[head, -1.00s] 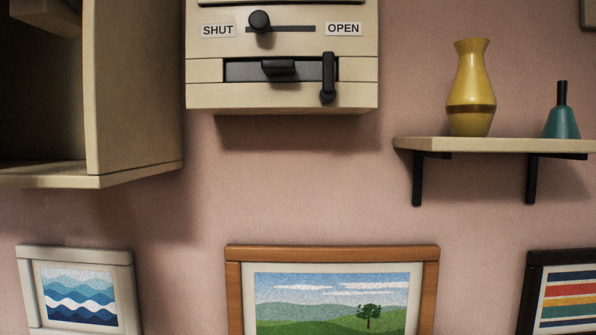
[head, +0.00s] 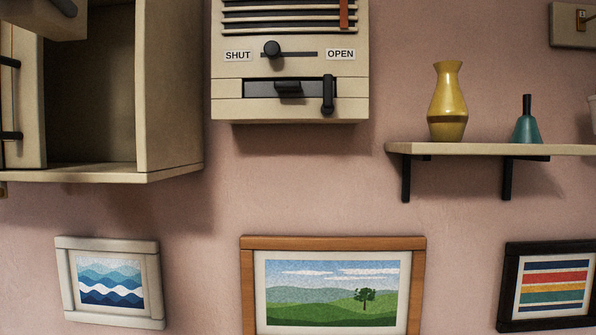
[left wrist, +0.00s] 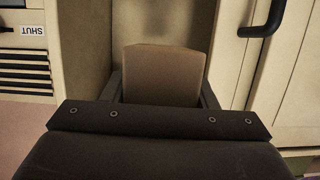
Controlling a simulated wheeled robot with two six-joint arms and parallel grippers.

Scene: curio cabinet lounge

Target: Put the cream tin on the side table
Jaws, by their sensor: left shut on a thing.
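My left gripper (left wrist: 161,88) shows in the left wrist view, its dark fingers shut on either side of a plain, pale tan box-like thing. This looks like the cream tin (left wrist: 163,75); only one shaded face and its top edge show. It is held in front of a pale cabinet. No gripper can be made out in the head view, and my right gripper is in neither view. The side table is in neither view.
In the head view an open cabinet compartment (head: 92,95) is at the left. A wall unit with a SHUT/OPEN slider (head: 290,108) hangs beside it. A shelf (head: 470,149) at the right holds a yellow vase (head: 448,105) and a teal bell-shaped thing (head: 527,127). Framed pictures hang below.

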